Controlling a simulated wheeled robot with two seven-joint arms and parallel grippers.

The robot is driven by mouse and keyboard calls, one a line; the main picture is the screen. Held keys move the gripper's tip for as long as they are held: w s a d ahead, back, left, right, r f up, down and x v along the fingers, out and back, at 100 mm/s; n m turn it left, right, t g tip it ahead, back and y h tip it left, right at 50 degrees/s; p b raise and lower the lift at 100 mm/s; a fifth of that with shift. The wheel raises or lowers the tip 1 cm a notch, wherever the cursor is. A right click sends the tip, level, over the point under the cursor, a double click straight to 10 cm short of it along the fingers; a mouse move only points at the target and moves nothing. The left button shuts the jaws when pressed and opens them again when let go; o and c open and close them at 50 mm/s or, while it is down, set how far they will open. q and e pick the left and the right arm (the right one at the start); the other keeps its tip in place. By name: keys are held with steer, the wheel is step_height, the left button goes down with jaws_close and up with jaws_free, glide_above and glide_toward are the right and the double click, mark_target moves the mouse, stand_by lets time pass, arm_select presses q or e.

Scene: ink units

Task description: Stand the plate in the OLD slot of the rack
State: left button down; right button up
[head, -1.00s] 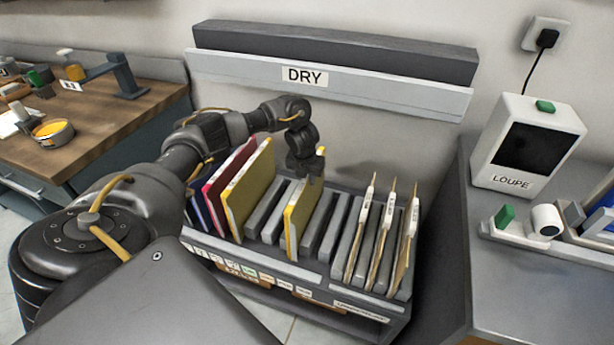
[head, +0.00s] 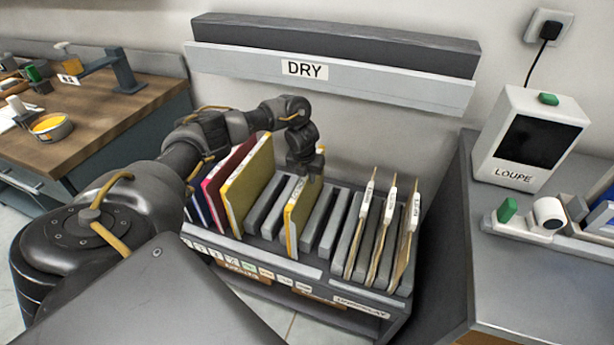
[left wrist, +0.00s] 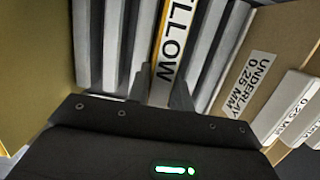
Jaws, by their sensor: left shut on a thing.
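My left gripper (head: 304,176) is shut on the top of a yellow plate (head: 296,222), above the middle of the rack. The plate stands upright with its lower part down between the rack's grey dividers. Whether it rests on the slot's bottom is hidden. In the left wrist view, the plate's edge label (left wrist: 173,45), partly hidden and reading "...LLOW", lies between the fingertips (left wrist: 172,92). The rack (head: 275,258) has a row of small labels along its front, too small to read for certain, so I cannot tell which slot is OLD. My right gripper is not in view.
A red plate (head: 218,182) and a yellow plate (head: 249,185) stand in the rack to the left. Several tan underlay sheets (head: 382,240) stand to the right. Empty slots lie on both sides of the held plate. The DRY ledge (head: 380,85) is on the wall behind.

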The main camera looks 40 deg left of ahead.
arm_select(q)
steer(key=shift+f, duration=0.1)
steer(key=c, duration=1.2)
jaws_free()
steer(key=shift+o, duration=0.2)
steer(key=shift+r, duration=0.25)
steer(key=p+v, duration=0.2)
steer(key=v, duration=0.7)
steer(key=shift+r, duration=0.15)
steer(key=shift+s+r, duration=0.15)
steer(key=shift+r, duration=0.15)
steer(key=shift+r+p, duration=0.2)
steer(key=shift+p, duration=0.1)
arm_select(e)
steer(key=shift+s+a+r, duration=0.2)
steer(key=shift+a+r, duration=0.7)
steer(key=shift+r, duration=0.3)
